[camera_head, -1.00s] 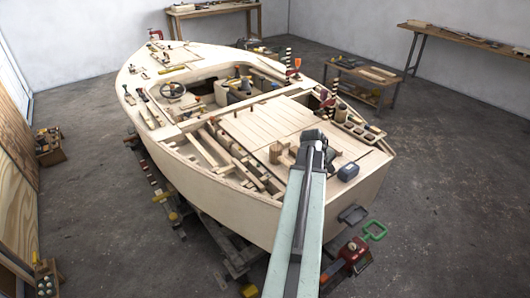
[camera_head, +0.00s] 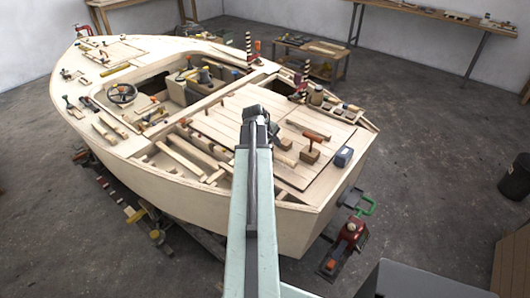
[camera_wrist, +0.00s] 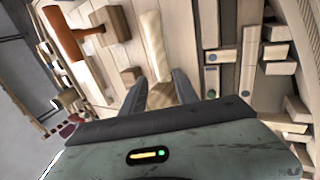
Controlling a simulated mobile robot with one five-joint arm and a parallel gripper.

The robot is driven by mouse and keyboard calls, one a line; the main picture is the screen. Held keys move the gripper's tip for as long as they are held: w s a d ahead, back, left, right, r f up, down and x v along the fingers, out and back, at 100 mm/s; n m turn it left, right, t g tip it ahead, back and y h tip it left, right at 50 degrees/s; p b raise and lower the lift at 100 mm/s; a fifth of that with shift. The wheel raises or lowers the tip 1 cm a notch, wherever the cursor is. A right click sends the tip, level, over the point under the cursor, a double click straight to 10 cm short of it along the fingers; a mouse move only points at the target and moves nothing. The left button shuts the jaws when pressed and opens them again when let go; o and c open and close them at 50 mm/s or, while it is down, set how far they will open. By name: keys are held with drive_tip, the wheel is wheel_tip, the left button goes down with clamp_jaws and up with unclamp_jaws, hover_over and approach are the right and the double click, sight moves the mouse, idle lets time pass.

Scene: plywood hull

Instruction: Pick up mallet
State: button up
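A tool with a square wooden block and an orange handle (camera_head: 311,154), which looks like the mallet, sits on the boat's rear deck, right of my gripper. What looks like the same tool shows at the upper left in the wrist view (camera_wrist: 66,34), outside the fingers. My gripper (camera_wrist: 161,88) is open, its two dark fingers apart. A brown wooden piece shows between or beyond them; I cannot tell whether they touch it. A pale wooden rod (camera_wrist: 151,42) lies just past the fingers. My arm hides part of the deck in the head view.
A dark blue box (camera_head: 343,156) sits on the deck's right edge. A flat tool (camera_head: 307,131) lies behind the orange-handled one. Slatted openings and loose boards (camera_head: 190,152) lie left of my arm. A low side table (camera_head: 312,60) stands behind the boat.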

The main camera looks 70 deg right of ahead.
sight(276, 155)
drive_tip(key=shift+w+f+b, duration=0.1)
drive_tip(key=shift+f+b, duration=0.2)
drive_tip(key=shift+b, duration=0.05)
drive_tip(key=b+x, duration=0.6)
drive_tip(key=x, duration=0.1)
drive_tip(key=shift+a+f+b, duration=0.1)
drive_tip(key=shift+f+b, duration=0.2)
drive_tip(key=shift+b, duration=0.1)
drive_tip(key=shift+r, duration=0.2)
clamp_jaws()
